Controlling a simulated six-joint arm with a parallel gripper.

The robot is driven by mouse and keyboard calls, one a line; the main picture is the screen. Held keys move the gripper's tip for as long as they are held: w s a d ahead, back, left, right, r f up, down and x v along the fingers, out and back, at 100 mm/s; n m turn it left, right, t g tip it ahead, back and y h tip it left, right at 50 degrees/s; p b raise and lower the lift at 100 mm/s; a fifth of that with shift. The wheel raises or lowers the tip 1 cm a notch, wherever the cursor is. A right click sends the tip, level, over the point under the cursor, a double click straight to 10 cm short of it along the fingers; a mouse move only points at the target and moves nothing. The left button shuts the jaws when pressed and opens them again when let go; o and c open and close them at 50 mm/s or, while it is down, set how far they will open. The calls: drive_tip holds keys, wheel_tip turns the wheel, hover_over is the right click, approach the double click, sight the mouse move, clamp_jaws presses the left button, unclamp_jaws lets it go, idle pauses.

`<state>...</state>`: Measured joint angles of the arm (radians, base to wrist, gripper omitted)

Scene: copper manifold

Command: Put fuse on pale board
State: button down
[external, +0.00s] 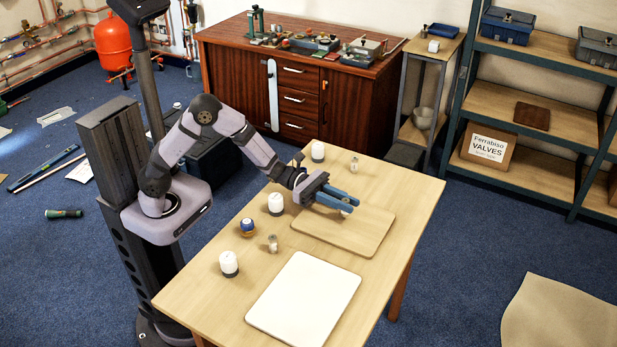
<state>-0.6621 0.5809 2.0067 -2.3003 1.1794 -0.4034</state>
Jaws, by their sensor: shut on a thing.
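The pale board (303,298) is a white, rounded rectangle lying flat at the front of the table, with nothing on it. My gripper (349,203) is above the brown wooden board (377,225), behind the pale board. Its blue fingers are shut on a small, light thing (346,211), mostly hidden between them; I cannot tell whether this is the fuse. Small glassy, metallic cylinders stand on the table, one left of the boards (272,243) and one at the back (354,165).
White cylinders with dark bases stand at the back (318,152), mid-left (275,204) and front left (229,264). A small blue, white and brown item (247,227) stands between the latter two. The table (408,190) is clear at its right back.

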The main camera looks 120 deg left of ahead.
drive_tip(key=shift+f, duration=0.85)
drive_tip(key=shift+f+b, duration=0.25)
drive_tip(key=shift+b, duration=0.1)
drive_tip(key=c, duration=1.6)
unclamp_jaws()
drive_tip(key=shift+r, duration=0.1)
drive_tip(key=shift+r+p, duration=0.15)
drive_tip(key=shift+p, duration=0.15)
drive_tip(key=s, duration=0.2)
drive_tip(key=shift+s+a, duration=0.2)
drive_tip(key=shift+s, duration=0.2)
drive_tip(key=shift+s+r+p, duration=0.1)
drive_tip(key=shift+r+p, duration=0.25)
drive_tip(key=shift+r, duration=3.15)
